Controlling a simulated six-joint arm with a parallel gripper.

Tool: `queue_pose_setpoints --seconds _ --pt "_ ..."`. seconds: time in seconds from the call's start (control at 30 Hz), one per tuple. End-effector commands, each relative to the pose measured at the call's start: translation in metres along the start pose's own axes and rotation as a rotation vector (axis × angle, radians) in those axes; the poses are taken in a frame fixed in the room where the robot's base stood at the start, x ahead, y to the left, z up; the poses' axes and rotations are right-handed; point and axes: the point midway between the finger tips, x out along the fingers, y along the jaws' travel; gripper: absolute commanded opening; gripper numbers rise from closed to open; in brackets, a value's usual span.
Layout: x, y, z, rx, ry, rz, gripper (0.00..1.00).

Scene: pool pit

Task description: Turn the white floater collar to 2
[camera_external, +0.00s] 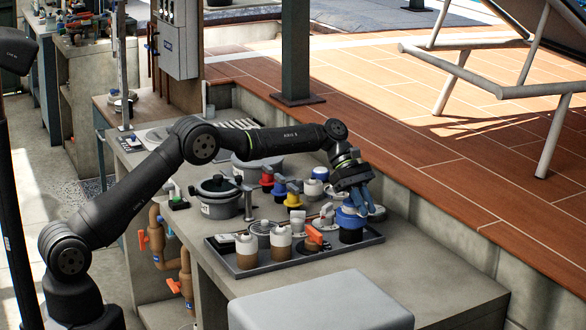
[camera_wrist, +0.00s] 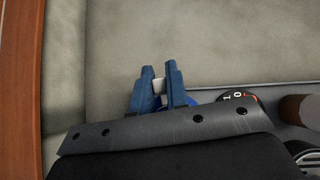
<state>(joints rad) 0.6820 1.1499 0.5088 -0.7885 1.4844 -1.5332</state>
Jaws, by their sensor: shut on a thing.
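My gripper (camera_external: 358,201) reaches down at the right end of the tray, over a round blue floater-like piece (camera_external: 350,219) with a dark lower part. In the wrist view my blue fingers (camera_wrist: 159,88) are shut on a small white tab (camera_wrist: 159,86), which I take to be part of the white floater collar. Blue shows just below and beside the fingers (camera_wrist: 191,101). Most of the collar is hidden by the fingers and the gripper body. I cannot read any mark for its setting.
The dark tray (camera_external: 262,269) holds several fittings, including white-capped brown jars (camera_external: 278,252) and an orange-handled valve (camera_external: 318,236). A dial with numbers (camera_wrist: 238,97) is right of my fingers. Several coloured knobs and a grey pot (camera_external: 220,207) stand behind.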

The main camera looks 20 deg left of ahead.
Motion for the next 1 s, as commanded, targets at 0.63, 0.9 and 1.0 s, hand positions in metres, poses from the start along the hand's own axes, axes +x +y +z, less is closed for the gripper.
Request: queue_pose_setpoints --seconds 0.63,0.9,1.0 --pt "-0.002 -0.018 -0.002 0.268 0.0 -0.267 0.0" --pt "-0.003 -0.02 -0.002 0.279 0.0 -0.279 0.0" --pt "-0.003 -0.019 -0.002 0.279 0.0 -0.278 0.0"
